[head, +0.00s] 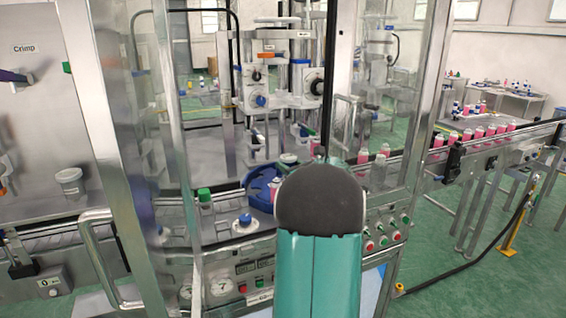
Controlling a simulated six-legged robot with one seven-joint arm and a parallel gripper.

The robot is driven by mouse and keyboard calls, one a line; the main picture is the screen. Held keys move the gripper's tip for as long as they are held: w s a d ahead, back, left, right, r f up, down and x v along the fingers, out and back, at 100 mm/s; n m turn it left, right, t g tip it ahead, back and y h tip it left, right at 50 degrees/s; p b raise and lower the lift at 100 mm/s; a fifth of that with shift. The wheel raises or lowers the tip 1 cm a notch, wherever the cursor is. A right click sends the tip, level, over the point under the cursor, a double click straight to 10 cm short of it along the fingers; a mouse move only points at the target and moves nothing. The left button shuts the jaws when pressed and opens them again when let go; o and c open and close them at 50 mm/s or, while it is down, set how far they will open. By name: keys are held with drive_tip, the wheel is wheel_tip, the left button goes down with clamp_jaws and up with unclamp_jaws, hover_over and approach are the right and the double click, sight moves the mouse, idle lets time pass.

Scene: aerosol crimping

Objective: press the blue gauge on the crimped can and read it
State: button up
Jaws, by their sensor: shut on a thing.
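My gripper does not show; my own teal arm link with a dark rounded end fills the lower middle of the head view and hides what is behind it. I cannot make out a blue gauge for certain. A clear can with a green cap (205,198) stands upright at the left of the machine's deck. A white round piece with a blue knob (245,221) sits to its right. A blue star wheel (261,183) is partly hidden behind my arm. Whether any can there is crimped is too small to tell.
A steel-framed glass door with a handle (108,262) stands at the left. A conveyor with several pink cans (467,135) runs to the right. Pressure dials (221,286) and red and green buttons (383,240) are on the machine's front.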

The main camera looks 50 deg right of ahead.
drive_tip(key=v, duration=1)
drive_tip(key=shift+s, duration=0.2)
idle(0.6)
